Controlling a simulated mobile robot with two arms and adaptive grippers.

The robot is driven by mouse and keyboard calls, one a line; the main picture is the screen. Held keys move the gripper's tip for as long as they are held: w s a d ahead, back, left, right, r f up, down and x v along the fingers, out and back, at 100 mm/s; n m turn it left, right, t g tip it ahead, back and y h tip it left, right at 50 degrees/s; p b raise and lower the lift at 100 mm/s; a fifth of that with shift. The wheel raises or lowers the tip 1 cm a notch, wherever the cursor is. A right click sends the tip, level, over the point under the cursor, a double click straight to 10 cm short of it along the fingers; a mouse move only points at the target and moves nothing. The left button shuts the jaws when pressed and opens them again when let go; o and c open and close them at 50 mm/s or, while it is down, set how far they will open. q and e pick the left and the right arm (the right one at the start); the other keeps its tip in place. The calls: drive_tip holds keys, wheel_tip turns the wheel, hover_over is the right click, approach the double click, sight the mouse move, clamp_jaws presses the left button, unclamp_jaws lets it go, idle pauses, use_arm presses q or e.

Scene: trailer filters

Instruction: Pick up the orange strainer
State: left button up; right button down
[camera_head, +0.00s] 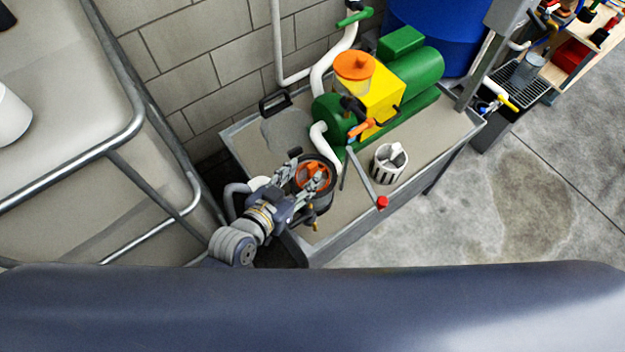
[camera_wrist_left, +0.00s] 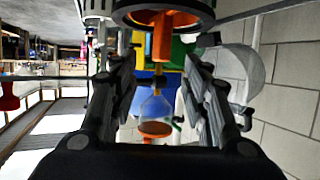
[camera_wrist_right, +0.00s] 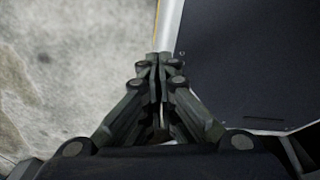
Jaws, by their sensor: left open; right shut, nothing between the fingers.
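The orange strainer (camera_head: 317,170) sits inside a dark round pot on the grey table, partly hidden by my left gripper. My left gripper (camera_head: 308,162) is open just over the pot. In the left wrist view, the strainer's orange upright part (camera_wrist_left: 162,38) shows between the fingers (camera_wrist_left: 158,60), near their tips, and the fingers stand apart on both sides. My right gripper (camera_wrist_right: 160,62) is shut and empty in its own wrist view, away from the strainer; it is not visible in the head view.
A green and yellow pump (camera_head: 385,95) with an orange lid (camera_head: 354,66) stands behind the pot. A white slotted basket (camera_head: 389,163) and a red-tipped lever (camera_head: 382,202) are to the right. A metal rail (camera_head: 110,143) and tank lie left. A block wall (camera_head: 200,75) is behind.

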sight(311, 168)
use_arm(q)
drive_tip(key=shift+w+d+f, duration=0.15)
drive_tip(key=shift+w+d, duration=0.1)
drive_tip(key=shift+w, duration=0.1)
drive_tip(key=shift+w+d+f, duration=0.1)
drive_tip(key=shift+w+f, duration=0.05)
drive_tip(key=shift+w, duration=0.1)
drive_tip(key=x, duration=0.4)
drive_tip(key=shift+f, duration=0.15)
drive_tip(key=shift+w+d+f, duration=0.15)
drive_tip(key=shift+w, duration=0.05)
drive_tip(key=c, duration=0.9)
clamp_jaws()
use_arm(e)
drive_tip(key=shift+w+d+r, duration=0.1)
drive_tip(key=shift+w, duration=0.35)
